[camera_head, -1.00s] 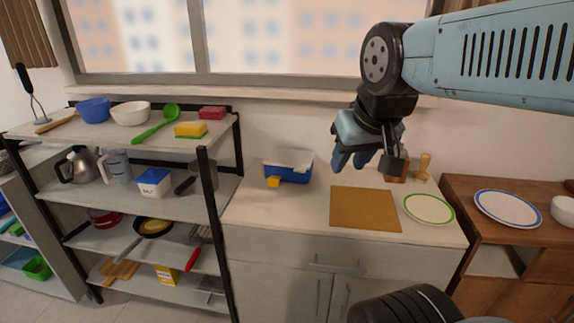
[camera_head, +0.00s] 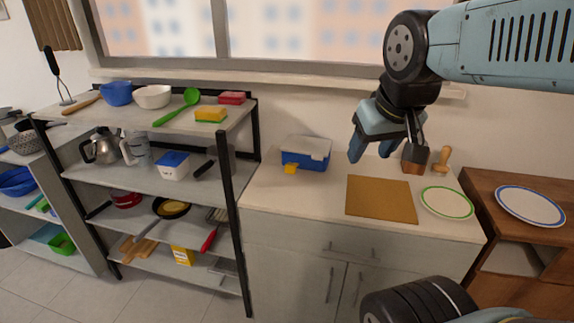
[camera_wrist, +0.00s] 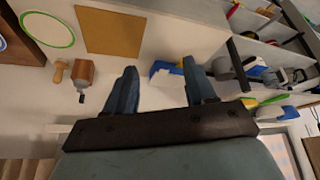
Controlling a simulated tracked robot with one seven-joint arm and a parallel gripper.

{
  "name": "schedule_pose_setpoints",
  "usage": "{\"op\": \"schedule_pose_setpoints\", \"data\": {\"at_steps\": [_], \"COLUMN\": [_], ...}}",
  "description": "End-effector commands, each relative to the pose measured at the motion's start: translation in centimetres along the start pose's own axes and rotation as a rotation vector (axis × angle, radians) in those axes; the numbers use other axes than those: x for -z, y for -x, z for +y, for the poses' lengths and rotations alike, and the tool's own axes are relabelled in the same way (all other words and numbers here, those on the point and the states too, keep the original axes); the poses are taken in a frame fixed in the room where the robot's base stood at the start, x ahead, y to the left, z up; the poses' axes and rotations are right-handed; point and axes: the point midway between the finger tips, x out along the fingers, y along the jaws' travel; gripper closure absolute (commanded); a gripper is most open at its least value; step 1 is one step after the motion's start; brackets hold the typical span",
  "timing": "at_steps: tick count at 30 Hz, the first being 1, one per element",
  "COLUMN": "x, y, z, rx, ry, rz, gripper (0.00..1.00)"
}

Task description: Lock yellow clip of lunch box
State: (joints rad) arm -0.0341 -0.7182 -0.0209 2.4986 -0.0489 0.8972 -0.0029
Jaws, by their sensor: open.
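The lunch box (camera_head: 304,160) is blue with a whitish lid (camera_head: 308,146) and stands at the back left of the white counter. The yellow clip (camera_head: 291,168) sticks out low on its front. Whether the lid is fully down is hard to tell. My gripper (camera_head: 371,151) is open and empty, above the counter and to the right of the lunch box. In the wrist view, the whitish lid (camera_wrist: 166,94) shows between the two fingers of my gripper (camera_wrist: 159,68), with a little yellow of the clip (camera_wrist: 180,64) near one fingertip.
A brown board (camera_head: 381,199) and a green-rimmed plate (camera_head: 447,202) lie on the counter. A wooden block (camera_head: 414,160) stands behind them. A shelf rack (camera_head: 225,190) with kitchenware stands left of the lunch box. The counter in front of the box is clear.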

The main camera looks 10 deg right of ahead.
Motion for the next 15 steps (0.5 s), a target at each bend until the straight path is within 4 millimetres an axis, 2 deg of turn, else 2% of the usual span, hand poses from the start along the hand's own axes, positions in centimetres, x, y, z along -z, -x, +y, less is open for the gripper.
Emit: {"op": "schedule_pose_setpoints", "data": {"at_steps": [1, 4, 9, 15], "x": [0.2, 0.8, 1.9, 3.4], "y": [-0.9, -2.9, -6.8, -11.2], "z": [0.2, 1.1, 2.3, 2.8], "rx": [-0.009, -0.044, -0.117, -0.21], "ry": [0.037, 0.134, 0.334, 0.596], "rz": [-0.026, -0.08, -0.174, -0.27], "gripper": [0.4, 0.32, 0.32, 0.32]}}
